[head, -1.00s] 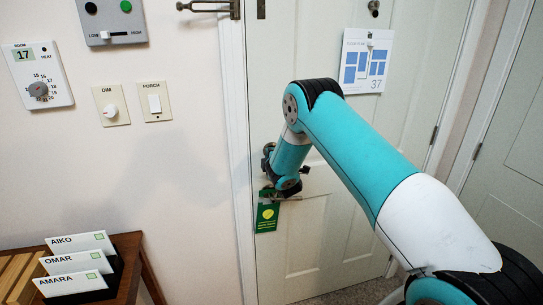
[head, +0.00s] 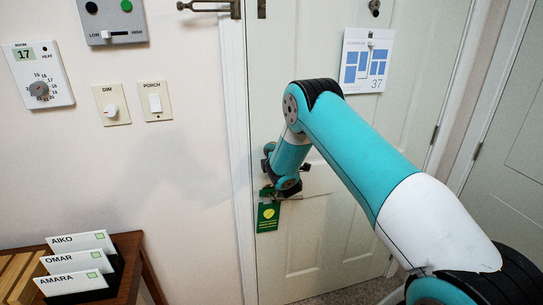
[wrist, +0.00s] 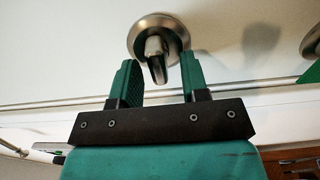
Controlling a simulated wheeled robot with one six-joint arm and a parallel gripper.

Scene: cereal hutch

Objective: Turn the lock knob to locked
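The lock knob (wrist: 156,62) is a metal thumb-turn on a round metal plate, seen at the top middle of the wrist view. Its lever points down the picture, slightly tilted. My gripper (wrist: 159,80) is open, with one green finger on each side of the lever. A gap shows between the lever and the left finger; the right finger is closer, and I cannot tell if it touches. In the head view my arm hides the lock knob and the fingertips, close to the left edge of the white door (head: 320,240).
A green hanger tag (head: 268,217) hangs just below my wrist on the door. A paper calendar sheet (head: 366,62) is higher up. Dim and porch switches (head: 156,101) and a thermostat (head: 39,75) are on the left wall. A wooden table (head: 130,265) with name cards stands at lower left.

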